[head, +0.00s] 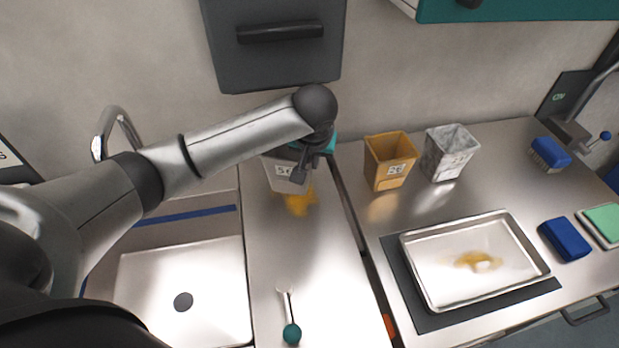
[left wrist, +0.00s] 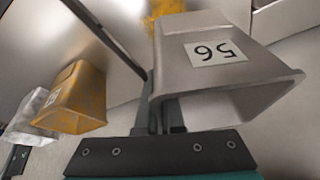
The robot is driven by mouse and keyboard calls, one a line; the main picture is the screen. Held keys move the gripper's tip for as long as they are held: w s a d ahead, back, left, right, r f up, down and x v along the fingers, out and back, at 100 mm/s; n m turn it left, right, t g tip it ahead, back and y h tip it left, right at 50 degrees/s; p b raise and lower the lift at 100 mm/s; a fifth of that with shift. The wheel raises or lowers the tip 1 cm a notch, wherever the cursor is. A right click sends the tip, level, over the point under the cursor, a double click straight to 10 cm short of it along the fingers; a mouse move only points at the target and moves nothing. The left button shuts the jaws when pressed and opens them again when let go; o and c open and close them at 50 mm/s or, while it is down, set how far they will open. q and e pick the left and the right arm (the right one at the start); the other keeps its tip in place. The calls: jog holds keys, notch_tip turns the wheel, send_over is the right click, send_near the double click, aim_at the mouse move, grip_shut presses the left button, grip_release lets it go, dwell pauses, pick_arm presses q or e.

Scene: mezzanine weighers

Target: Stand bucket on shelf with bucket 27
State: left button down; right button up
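A pale grey bucket (head: 283,176) with a label reading 56 is at the back of the counter left of the gap, partly hidden by my left gripper (head: 308,172). In the left wrist view the bucket (left wrist: 215,60) shows large, its label upside down. There my left gripper (left wrist: 162,108) has its fingers close together on either side of the bucket's wall, and looks shut on it. An ochre bucket (head: 389,162) and a marbled grey bucket (head: 450,154) stand upright on the right counter; their labels are too small to read surely. My right gripper is not in view.
A metal tray (head: 408,262) with a yellow smear lies on the right counter. A yellow spill (head: 300,203) lies by the grey bucket. A teal-ended utensil (head: 291,333) lies nearer me. A sink (head: 205,277) is at left.

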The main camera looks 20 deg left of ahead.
pick_arm(q)
jog(key=shift+w+f+b, duration=0.15)
jog(key=shift+f+b, duration=0.15)
jog(key=shift+f, duration=2.25)
jog(key=shift+f, duration=0.2)
jog(key=c, duration=1)
grip_release()
jog(key=shift+c, duration=0.2)
